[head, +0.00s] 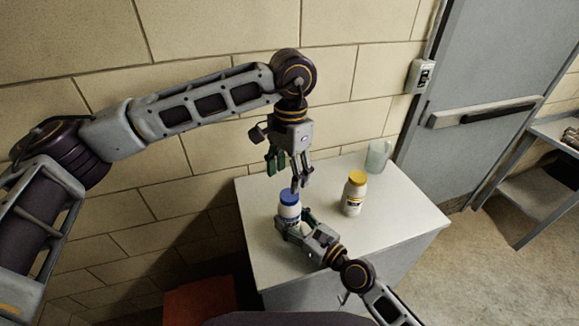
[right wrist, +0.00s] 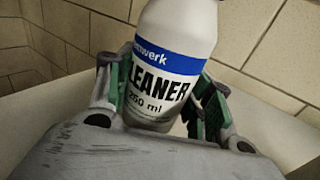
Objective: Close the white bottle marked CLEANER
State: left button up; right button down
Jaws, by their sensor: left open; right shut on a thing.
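The white bottle marked CLEANER (right wrist: 160,75) stands on the white table (head: 400,215) and has a blue label band.
A translucent cup (head: 378,156) stands at the table's back right. A brick wall (head: 220,30) is behind the table, a grey door (head: 470,85) to the right. The table's front right is clear.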

pick_arm(q)
jog(key=n, duration=0.7)
jog(key=shift+r, duration=0.4)
jog(key=n, duration=0.3)
jog(key=shift+r+n, duration=0.15)
jog(key=shift+n, duration=0.25)
jog(key=n, duration=0.3)
jog(key=shift+d+r+n, duration=0.1)
jog(key=shift+n, duration=0.3)
jog(key=n, duration=0.4)
jog(key=shift+r, duration=0.1)
jog(key=n, duration=0.3)
jog(key=shift+n, duration=0.4)
jog(key=n, duration=0.6)
jog(key=shift+s+r+n+t, duration=0.1)
jog(key=shift+n+t, duration=0.2)
jog(key=shift+n, duration=0.1)
jog(key=n, duration=1.8)
jog(key=shift+n, duration=0.3)
jog(key=n, duration=0.5)
jog(key=shift+n, duration=0.3)
